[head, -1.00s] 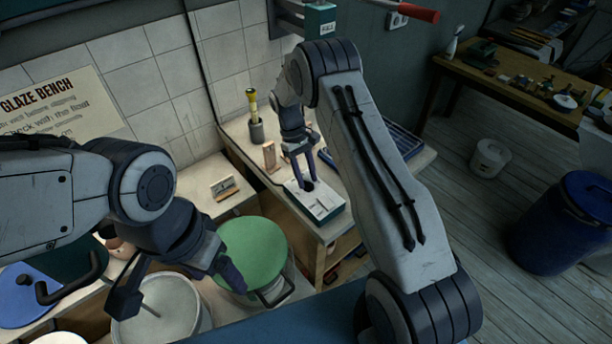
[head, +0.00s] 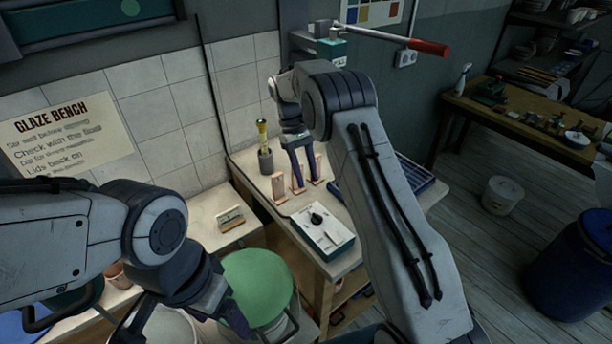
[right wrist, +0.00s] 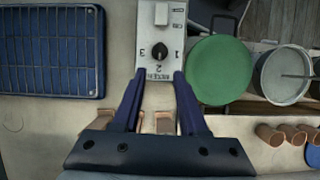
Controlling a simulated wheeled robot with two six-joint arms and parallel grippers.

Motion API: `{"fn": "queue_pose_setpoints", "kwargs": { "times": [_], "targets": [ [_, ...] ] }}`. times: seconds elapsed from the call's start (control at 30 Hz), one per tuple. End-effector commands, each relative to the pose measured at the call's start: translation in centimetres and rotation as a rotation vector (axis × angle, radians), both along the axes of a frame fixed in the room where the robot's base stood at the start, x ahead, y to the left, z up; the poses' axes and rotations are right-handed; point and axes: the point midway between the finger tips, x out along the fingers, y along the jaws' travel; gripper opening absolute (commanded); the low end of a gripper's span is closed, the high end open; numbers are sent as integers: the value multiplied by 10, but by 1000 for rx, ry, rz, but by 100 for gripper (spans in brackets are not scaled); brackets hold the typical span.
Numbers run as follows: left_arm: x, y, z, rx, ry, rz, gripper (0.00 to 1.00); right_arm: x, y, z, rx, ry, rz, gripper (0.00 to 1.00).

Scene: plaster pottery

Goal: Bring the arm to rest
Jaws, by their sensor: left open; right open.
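My right gripper (head: 306,184) is open and empty, its fingers pointing down in front of the upright wooden pieces on the bench. In the right wrist view its fingertips (right wrist: 159,74) lie either side of the near end of a pale control box, with nothing between them. The control box (head: 326,233) has a black knob (head: 316,219), which also shows in the right wrist view (right wrist: 159,51) among the marks 1, 2 and 3. The fingers appear clear of the knob. My left gripper (head: 232,312) is low at the left, beside the green lid, and holds nothing visible.
A green round lid (head: 257,280) covers a bucket below the bench. A blue rack (right wrist: 52,50) lies beside the box. A red-handled lever (head: 428,46) juts out above my right arm.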

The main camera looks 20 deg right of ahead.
Motion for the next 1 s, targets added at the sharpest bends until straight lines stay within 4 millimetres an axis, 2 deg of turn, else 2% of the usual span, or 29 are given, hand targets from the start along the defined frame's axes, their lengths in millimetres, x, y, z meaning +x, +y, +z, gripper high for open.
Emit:
{"fn": "queue_pose_setpoints", "kwargs": {
  "times": [0.4, 0.47, 0.57, 0.67, 0.8, 0.87, 1.0],
  "targets": [
    [0, 0, 0, 0, 0, 0, 79, -1, 2, 2, 1, -4, 4, 42],
    [0, 0, 0, 0, 0, 0, 79, -3, 10, 8, 3, -15, 12, 42],
    [0, 0, 0, 0, 0, 0, 79, -17, 35, 27, 15, -47, 43, 42],
    [0, 0, 0, 0, 0, 0, 79, -46, 71, 52, 36, -97, 89, 42],
    [0, 0, 0, 0, 0, 0, 79, -106, 118, 83, 79, -174, 153, 42],
    [0, 0, 0, 0, 0, 0, 79, -136, 132, 91, 101, -204, 179, 42],
    [0, 0, 0, 0, 0, 0, 79, -211, 152, 102, 157, -270, 231, 42]
  ]
}}
